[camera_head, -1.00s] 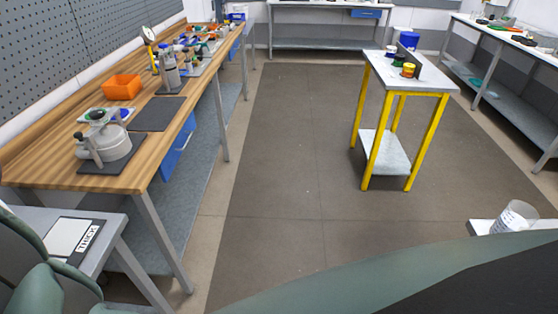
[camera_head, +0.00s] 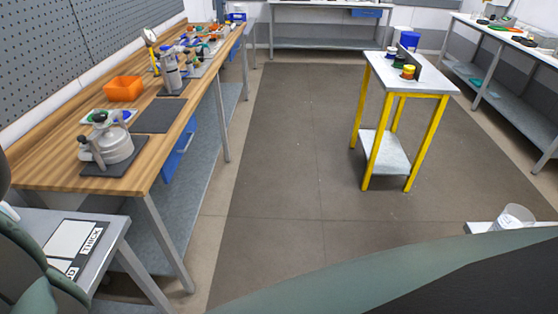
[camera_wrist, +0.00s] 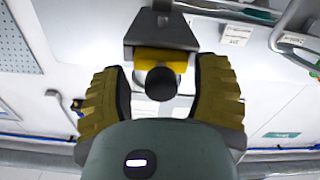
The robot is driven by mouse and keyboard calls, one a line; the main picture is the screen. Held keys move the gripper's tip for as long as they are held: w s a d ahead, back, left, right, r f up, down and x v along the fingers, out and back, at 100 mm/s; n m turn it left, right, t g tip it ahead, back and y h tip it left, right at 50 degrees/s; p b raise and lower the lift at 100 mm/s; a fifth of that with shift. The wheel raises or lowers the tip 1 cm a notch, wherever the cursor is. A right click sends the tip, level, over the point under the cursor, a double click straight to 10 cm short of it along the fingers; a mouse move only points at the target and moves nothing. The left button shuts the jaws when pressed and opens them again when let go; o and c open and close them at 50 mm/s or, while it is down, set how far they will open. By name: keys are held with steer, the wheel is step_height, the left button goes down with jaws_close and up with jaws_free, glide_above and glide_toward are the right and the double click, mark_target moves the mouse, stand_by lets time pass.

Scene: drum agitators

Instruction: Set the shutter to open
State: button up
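In the wrist view my gripper (camera_wrist: 160,95) has its two ridged yellow fingers spread wide. A round black knob (camera_wrist: 160,83) shows between them, with a visible gap on each side. Behind the knob is a yellow block (camera_wrist: 160,61) on a dark grey bracket (camera_wrist: 160,30). I cannot tell from these frames whether this is the shutter's handle or how the shutter stands.
A wooden bench (camera_head: 150,165) on the left bears a grey drum device (camera_head: 112,142), an orange bin (camera_head: 123,88) and other gear. A grey side table (camera_head: 40,222) holds a sign reading THICK (camera_head: 92,239). A yellow-legged table (camera_head: 395,80) stands right. The floor (camera_head: 300,150) between is clear.

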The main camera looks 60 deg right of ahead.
jaws_close()
stand_by(0.3)
steer(key=shift+s, duration=0.1)
steer(key=shift+p+v, duration=0.35)
steer(key=shift+v, duration=1.75)
steer(key=shift+o, duration=0.3)
jaws_free()
